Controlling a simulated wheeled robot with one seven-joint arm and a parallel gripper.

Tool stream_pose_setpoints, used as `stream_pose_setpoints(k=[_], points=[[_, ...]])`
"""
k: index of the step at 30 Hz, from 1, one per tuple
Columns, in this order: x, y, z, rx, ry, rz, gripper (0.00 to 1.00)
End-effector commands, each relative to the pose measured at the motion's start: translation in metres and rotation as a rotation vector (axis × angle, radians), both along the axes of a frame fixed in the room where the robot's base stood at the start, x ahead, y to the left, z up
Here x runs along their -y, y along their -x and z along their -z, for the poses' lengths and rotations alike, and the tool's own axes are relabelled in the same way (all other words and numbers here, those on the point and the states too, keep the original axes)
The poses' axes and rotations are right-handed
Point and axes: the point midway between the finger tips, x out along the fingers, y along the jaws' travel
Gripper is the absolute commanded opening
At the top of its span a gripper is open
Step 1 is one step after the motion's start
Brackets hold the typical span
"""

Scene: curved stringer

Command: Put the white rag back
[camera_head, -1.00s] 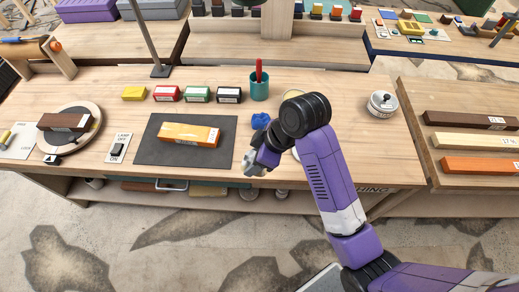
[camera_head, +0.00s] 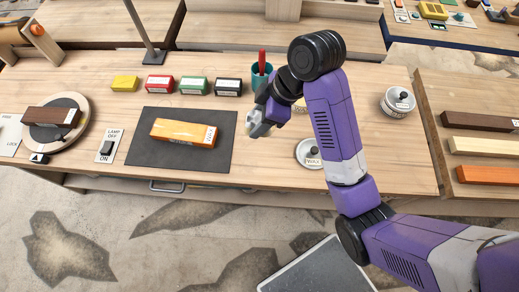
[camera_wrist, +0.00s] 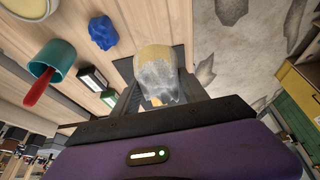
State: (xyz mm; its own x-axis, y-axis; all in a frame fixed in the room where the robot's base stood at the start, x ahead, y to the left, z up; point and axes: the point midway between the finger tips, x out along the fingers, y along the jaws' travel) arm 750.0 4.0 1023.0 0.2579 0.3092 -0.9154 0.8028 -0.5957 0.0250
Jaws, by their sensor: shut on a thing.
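My gripper (camera_head: 258,127) is over the workbench, to the right of the dark mat and in front of the teal cup. In the wrist view my gripper (camera_wrist: 158,95) is shut on a pale, crumpled white rag (camera_wrist: 155,75) with grey and yellowish patches. In the head view only a small pale part of the rag (camera_head: 252,124) shows at the fingertips. Whether the rag touches the bench is hard to tell.
The teal cup (camera_head: 262,74) holds a red-handled tool. A blue lump (camera_wrist: 103,33) lies near it. A wax tin (camera_head: 308,153) stands under my arm, another tin (camera_head: 398,102) farther right. An orange block (camera_head: 184,133) lies on the dark mat (camera_head: 150,152). Several small boxes line the back.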

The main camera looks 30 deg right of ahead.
Motion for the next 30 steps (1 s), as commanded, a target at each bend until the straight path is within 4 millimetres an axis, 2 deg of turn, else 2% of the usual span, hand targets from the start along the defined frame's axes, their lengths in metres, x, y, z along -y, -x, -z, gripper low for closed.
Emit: stream_pose_setpoints(k=[6,21,30], points=[[-0.001,0.001,0.023,-0.003,0.001,-0.003,0.00],[0.001,0.003,0.123,-0.008,0.001,0.001,0.00],[0.001,0.002,0.151,-0.005,0.001,0.001,0.00]])
